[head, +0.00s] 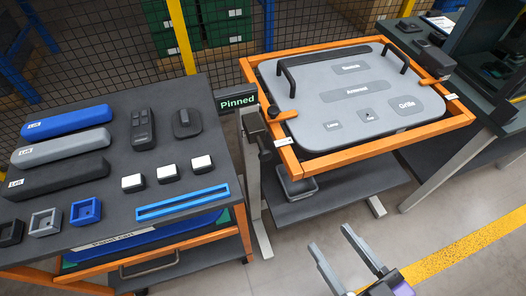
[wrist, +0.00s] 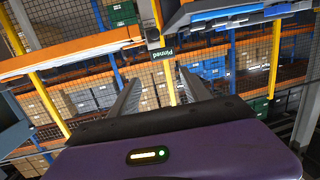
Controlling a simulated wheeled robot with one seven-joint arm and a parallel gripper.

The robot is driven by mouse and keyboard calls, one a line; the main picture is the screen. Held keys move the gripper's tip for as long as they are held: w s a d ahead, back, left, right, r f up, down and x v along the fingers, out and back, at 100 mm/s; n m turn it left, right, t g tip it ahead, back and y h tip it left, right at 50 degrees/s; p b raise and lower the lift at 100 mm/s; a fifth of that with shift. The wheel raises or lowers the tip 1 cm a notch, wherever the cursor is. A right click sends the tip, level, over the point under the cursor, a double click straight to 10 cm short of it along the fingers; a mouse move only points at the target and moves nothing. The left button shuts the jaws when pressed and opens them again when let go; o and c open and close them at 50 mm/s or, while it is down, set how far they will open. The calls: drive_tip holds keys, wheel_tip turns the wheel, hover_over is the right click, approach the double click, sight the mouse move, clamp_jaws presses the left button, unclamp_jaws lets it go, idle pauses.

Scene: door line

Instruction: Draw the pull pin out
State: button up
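A door panel (head: 345,92) in light grey lies in an orange frame (head: 378,137) on a stand. A black sign reading "Pinned" (head: 237,100) stands at the frame's left side; it also shows in the wrist view (wrist: 163,53). Below the sign is a dark bracket (head: 252,122) on the frame's left edge. A small dark knob (head: 273,111) sits there beside an orange tab (head: 285,115); I cannot tell surely which part is the pull pin. My gripper (head: 330,238) is open and empty, in front of the stand and apart from the frame. It also shows in the wrist view (wrist: 160,75).
A dark bench (head: 105,215) at left holds blue, grey and black bars, small trays and white-topped blocks. Another dark table (head: 457,165) stands at right. A mesh fence (head: 130,45) is behind. Open floor (head: 420,235) with a yellow line (head: 470,245) lies in front.

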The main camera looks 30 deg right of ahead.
drive_tip(key=w+a+f+n+t+b, duration=0.1)
drive_tip(key=w+f+n+b, duration=0.15)
drive_tip(key=w, duration=0.55)
drive_tip(key=w+f+n+t+b, duration=0.1)
drive_tip(key=w+f, duration=0.2)
drive_tip(key=w, duration=0.5)
drive_tip(key=n+h+b, duration=0.1)
drive_tip(key=n+b, duration=0.1)
drive_tip(key=n, duration=0.1)
approach(261, 145)
drive_tip(key=w+a+r, duration=0.2)
drive_tip(key=shift+w+d+f+n+h, duration=0.1)
drive_tip(key=shift+d+f+n+h, duration=0.2)
drive_tip(key=shift+f, duration=0.2)
drive_tip(key=shift+w+d+f+n+h, duration=0.2)
drive_tip(key=shift+f+h, duration=0.1)
drive_tip(key=shift+f, duration=0.2)
drive_tip(key=shift+d+f+g+p, duration=0.1)
drive_tip(key=shift+d+g+p, duration=0.1)
drive_tip(key=shift+g+p, duration=0.1)
drive_tip(key=shift+w+d+p, duration=0.25)
drive_tip(key=shift+w+p, duration=0.15)
drive_tip(key=shift+w, duration=0.85)
drive_tip(key=shift+w+d+p, duration=0.25)
drive_tip(key=shift+w+p, duration=0.1)
drive_tip(key=shift+w, duration=0.9)
drive_tip(key=shift+w+d+p, duration=0.25)
drive_tip(key=shift+w+p, duration=0.15)
drive_tip(key=shift+w, duration=0.85)
